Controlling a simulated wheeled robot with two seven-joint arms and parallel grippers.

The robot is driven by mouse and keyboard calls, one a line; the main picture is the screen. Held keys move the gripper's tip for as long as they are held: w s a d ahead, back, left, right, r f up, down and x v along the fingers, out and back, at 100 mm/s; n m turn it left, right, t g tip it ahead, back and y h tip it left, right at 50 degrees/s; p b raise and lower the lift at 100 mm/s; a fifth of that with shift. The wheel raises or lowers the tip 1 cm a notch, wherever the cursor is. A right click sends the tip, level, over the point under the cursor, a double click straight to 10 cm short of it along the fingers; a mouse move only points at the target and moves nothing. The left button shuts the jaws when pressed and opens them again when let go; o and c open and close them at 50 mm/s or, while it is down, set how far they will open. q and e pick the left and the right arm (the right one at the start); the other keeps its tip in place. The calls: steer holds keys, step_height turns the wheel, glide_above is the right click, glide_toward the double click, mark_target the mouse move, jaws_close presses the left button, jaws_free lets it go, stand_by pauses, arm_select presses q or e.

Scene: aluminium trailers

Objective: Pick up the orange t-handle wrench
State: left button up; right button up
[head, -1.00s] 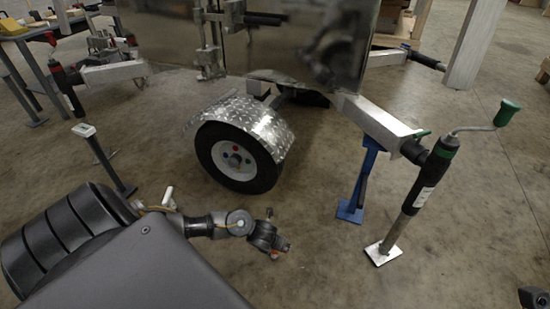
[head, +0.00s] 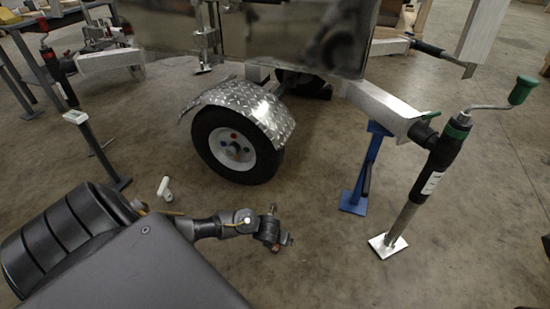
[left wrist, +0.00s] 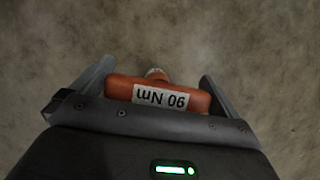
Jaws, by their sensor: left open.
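The orange t-handle wrench (left wrist: 158,94) shows in the left wrist view as an orange crossbar with a white "90 Nm" label, upside down. It lies between the two fingers of my left gripper (left wrist: 155,84). The fingers stand apart, with a gap at the right end of the bar; contact at the left end is unclear. A small pale metal end shows beyond the bar, and the rest of the shaft is hidden. In the head view my left gripper (head: 283,236) is low over the floor, and the wrench is too small to make out clearly. My right gripper is not in view.
A trailer wheel (head: 236,150) under a tread-plate fender stands beyond my left gripper. A blue stand (head: 354,200) and a jack with a green crank handle (head: 437,165) are to the right. A white fitting (head: 165,188) lies on the floor. Open concrete surrounds the gripper.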

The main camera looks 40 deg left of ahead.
arm_select(q)
steer(key=shift+r, duration=0.1)
steer(key=c, duration=1)
steer(key=shift+c, duration=0.2)
